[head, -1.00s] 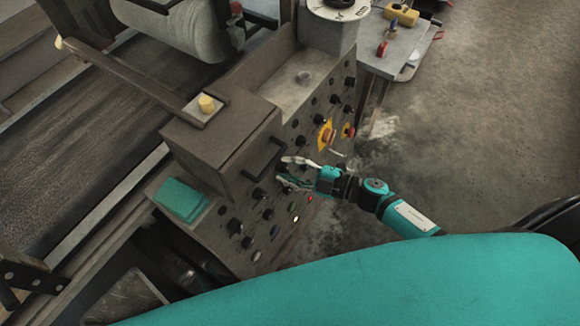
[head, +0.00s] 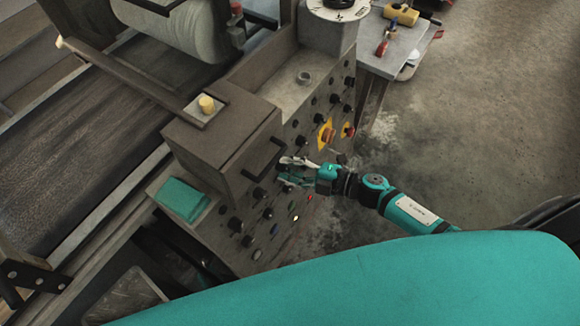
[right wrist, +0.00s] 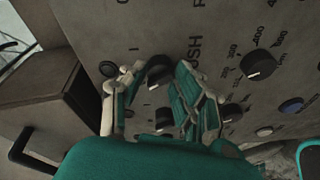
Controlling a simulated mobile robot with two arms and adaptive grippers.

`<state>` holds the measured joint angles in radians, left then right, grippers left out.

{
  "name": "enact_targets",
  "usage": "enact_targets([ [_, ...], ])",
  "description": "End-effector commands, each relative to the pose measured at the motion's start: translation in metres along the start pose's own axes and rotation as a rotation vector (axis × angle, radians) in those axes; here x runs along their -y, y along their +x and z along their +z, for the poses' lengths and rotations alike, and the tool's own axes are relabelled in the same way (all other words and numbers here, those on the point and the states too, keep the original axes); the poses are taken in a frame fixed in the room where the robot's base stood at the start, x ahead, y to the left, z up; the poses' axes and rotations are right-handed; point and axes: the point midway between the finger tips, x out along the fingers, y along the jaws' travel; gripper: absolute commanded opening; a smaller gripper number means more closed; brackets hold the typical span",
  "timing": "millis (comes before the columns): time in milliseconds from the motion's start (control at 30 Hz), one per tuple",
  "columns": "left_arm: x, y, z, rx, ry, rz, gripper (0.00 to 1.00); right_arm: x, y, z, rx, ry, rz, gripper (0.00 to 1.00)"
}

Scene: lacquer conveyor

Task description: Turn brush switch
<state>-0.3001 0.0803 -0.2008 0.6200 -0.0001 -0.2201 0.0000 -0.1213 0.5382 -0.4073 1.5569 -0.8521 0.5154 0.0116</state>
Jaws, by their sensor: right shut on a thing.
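The brush switch is a black rotary knob (right wrist: 158,70) on the grey-brown control panel (head: 268,235). In the right wrist view, partly covered lettering ending in "USH" and the marks O and I stand near it. My right gripper (head: 284,170) is at the panel, and in the right wrist view its fingers (right wrist: 158,88) are on either side of this knob, shut on it. The fingers hide part of the knob in the head view. My left gripper is not in view.
A dark handle (head: 262,160) sticks out from the box left of my right gripper. Other knobs, a yellow-backed red button (head: 326,134) and lit buttons crowd the panel. The floor at right is open.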

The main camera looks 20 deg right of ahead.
Motion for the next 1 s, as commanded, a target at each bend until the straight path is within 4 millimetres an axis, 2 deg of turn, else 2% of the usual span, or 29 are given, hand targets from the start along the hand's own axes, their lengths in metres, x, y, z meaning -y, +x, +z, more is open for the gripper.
enact_targets([
  [100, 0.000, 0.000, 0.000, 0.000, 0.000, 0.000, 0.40, 0.001, 0.000, 0.000, -0.001, -0.001, -0.001, 0.00],
  [133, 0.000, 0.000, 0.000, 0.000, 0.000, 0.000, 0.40, 0.001, 0.000, 0.000, -0.001, -0.001, -0.001, 0.32],
  [300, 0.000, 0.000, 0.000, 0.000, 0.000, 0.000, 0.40, 0.001, 0.000, 0.000, 0.000, 0.000, -0.001, 0.52],
  [567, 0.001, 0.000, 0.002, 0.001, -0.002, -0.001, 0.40, 0.001, -0.001, 0.000, 0.000, 0.001, -0.001, 0.52],
  [667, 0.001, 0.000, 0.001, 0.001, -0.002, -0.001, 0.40, 0.002, -0.009, 0.000, 0.001, 0.002, -0.002, 0.52],
  [767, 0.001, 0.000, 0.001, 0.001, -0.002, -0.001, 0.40, 0.002, -0.024, 0.000, 0.002, 0.001, -0.004, 0.52],
  [1000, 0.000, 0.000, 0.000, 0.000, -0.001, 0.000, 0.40, 0.002, -0.076, 0.000, 0.001, 0.003, -0.005, 0.52],
])
